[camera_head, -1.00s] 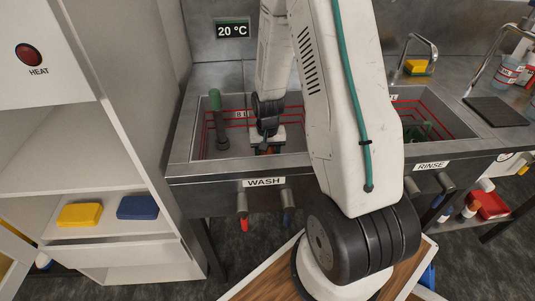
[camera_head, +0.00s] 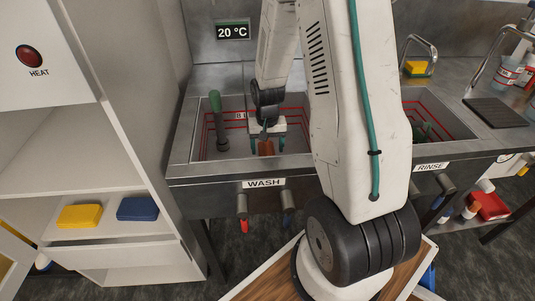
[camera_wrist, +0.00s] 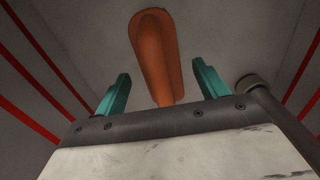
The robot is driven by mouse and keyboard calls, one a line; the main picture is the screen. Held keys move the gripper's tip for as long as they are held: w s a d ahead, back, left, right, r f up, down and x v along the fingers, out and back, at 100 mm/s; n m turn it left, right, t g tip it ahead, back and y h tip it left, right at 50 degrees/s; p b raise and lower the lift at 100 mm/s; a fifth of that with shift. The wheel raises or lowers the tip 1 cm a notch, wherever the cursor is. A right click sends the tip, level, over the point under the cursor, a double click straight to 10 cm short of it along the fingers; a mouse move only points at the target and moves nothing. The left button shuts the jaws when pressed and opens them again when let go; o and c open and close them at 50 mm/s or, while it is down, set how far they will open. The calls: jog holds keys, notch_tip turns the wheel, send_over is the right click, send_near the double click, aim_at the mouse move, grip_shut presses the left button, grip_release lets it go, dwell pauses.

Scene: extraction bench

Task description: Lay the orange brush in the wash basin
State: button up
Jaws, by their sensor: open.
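The orange brush (camera_head: 265,147) is inside the wash basin (camera_head: 180,157), under my gripper (camera_head: 266,143). In the wrist view the brush (camera_wrist: 157,50) lies lengthwise between my two teal fingers, with clear space on both sides. My gripper (camera_wrist: 160,80) is open and not clasping it. The brush appears to rest on the basin's grey floor; its near end is hidden behind the gripper body.
A green-handled tool (camera_head: 216,118) stands in the wash basin just left of my gripper. The rinse basin (camera_head: 437,107) is to the right, partly behind my arm. A shelf unit with a yellow sponge (camera_head: 79,215) and a blue sponge (camera_head: 138,208) stands at left.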

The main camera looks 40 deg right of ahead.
notch_tip(320, 180, up, 7)
jog(key=shift+r, duration=0.2)
jog(key=s+a+r+n, duration=0.2)
jog(key=s+a+r, duration=0.25)
jog(key=r, duration=0.35)
jog(key=s+a+r+n, duration=0.1)
jog(key=s+a+r, duration=0.2)
jog(key=a+r, duration=0.3)
jog(key=s+a+r+n, duration=0.2)
jog(key=s+a+r, duration=0.1)
jog(key=s, duration=0.4)
jog(key=s+a+r+n+t, duration=0.1)
jog(key=s+a+r, duration=0.2)
jog(key=s+r, duration=0.2)
jog(key=shift+s+r+n, duration=0.25)
jog(key=shift+s+n, duration=0.15)
jog(key=shift+s, duration=0.7)
